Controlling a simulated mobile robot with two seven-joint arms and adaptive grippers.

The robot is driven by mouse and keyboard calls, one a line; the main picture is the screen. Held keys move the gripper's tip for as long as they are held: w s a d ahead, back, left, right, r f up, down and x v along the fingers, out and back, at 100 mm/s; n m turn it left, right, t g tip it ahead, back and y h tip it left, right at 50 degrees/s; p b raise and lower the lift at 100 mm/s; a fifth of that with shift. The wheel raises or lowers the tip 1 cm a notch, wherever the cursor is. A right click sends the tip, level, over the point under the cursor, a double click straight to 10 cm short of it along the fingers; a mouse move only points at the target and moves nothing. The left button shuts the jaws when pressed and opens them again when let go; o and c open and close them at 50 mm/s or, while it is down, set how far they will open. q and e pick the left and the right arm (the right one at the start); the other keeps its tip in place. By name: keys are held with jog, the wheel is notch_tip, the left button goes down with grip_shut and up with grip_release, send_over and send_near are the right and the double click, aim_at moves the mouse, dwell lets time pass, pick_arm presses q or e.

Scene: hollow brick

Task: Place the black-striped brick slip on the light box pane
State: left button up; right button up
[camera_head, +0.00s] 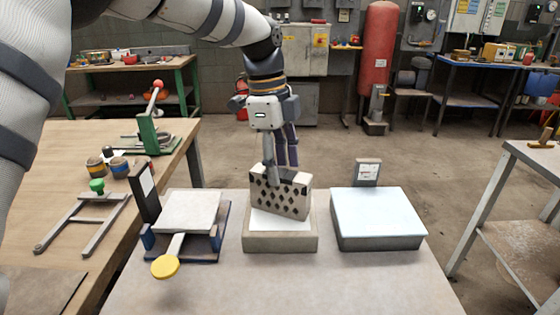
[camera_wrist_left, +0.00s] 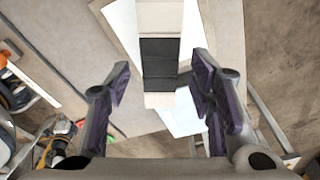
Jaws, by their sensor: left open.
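The black-striped brick slip (camera_head: 290,198) is a pale block with dark diamond marks on its front and black on its top. It stands upright on a white-topped block in the head view. In the left wrist view its black band (camera_wrist_left: 160,58) shows between my fingers. In the wrist view the fingers (camera_wrist_left: 160,65) are apart on either side. The light box pane (camera_head: 378,212) is bare, pale and flat, at right.
A press-like stand (camera_head: 190,213) with a white plate and yellow-ended lever (camera_head: 166,266) is left of the brick. A small labelled sign (camera_head: 367,172) stands behind the light box. A wooden bench (camera_head: 60,190) with tools is at left. The table front is clear.

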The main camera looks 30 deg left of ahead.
pick_arm(q)
notch_tip(320, 180, up, 12)
jog(key=a+b, duration=0.1)
jog(key=shift+a, duration=0.35)
pick_arm(e)
jog(key=shift+s+f+g, duration=0.3)
jog(key=shift+s+f, duration=0.4)
jog(key=shift+s, duration=0.05)
pick_arm(q)
jog(key=shift+s, duration=0.1)
pick_arm(e)
jog(key=shift+s, duration=0.1)
